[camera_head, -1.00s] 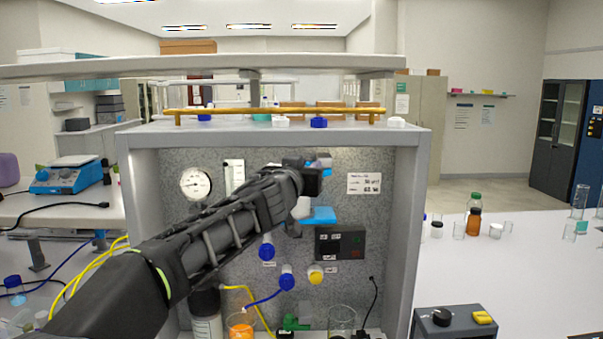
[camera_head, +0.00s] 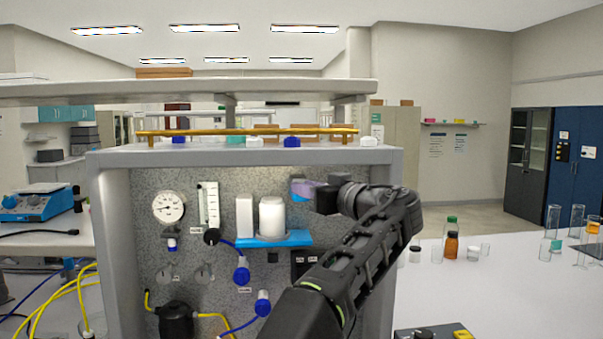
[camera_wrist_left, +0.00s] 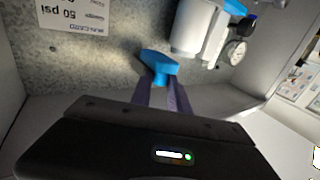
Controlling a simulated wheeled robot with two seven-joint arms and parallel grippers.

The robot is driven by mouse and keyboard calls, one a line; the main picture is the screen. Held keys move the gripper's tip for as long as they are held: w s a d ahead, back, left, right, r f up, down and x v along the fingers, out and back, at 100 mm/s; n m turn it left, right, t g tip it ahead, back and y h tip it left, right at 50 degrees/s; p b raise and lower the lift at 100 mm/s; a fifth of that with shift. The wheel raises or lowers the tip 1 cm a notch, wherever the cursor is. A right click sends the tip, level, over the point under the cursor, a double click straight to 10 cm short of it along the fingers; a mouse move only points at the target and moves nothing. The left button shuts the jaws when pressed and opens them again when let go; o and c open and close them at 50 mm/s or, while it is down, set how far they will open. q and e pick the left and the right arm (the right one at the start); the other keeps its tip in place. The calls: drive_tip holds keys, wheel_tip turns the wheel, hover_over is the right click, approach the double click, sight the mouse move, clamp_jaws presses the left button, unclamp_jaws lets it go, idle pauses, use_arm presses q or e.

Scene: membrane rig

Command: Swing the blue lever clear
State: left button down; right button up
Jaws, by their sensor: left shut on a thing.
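In the left wrist view the blue lever (camera_wrist_left: 158,66) lies between the fingertips of my left gripper (camera_wrist_left: 160,82), which is shut on it. The lever stands out in front of the grey speckled panel (camera_wrist_left: 110,55). In the head view my left gripper (camera_head: 303,189) is in front of the panel's upper right, beside a white cylinder. The lever is small and mostly covered there, so its pivot and angle are hard to tell. My right gripper is not in view.
A white cylinder (camera_head: 271,218) and a white box (camera_head: 244,215) stand on a blue shelf (camera_head: 290,237). A gauge (camera_head: 168,208) and flow meter (camera_head: 208,204) are left. The frame's right wall (camera_head: 382,176) is close to my arm. Bottles (camera_head: 451,244) stand on the right bench.

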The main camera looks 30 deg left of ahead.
use_arm(q)
drive_tip(key=shift+w+d+f+n+g+y+p, duration=0.1)
drive_tip(key=shift+w+d+n+g+y+p, duration=0.15)
drive_tip(key=shift+g+p, duration=0.25)
drive_tip(key=shift+w+n+g+y+p, duration=0.1)
drive_tip(key=shift+n+g+y+p, duration=0.05)
drive_tip(key=shift+n+g+p, duration=0.3)
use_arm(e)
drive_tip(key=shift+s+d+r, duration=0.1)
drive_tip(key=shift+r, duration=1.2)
use_arm(q)
drive_tip(key=c, duration=1.3)
unclamp_jaws()
drive_tip(key=shift+o, duration=0.2)
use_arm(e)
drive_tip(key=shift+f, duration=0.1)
use_arm(q)
drive_tip(key=b+v, duration=0.1)
drive_tip(key=v, duration=0.6)
drive_tip(key=shift+s+d, duration=0.15)
drive_tip(key=shift+d, duration=0.25)
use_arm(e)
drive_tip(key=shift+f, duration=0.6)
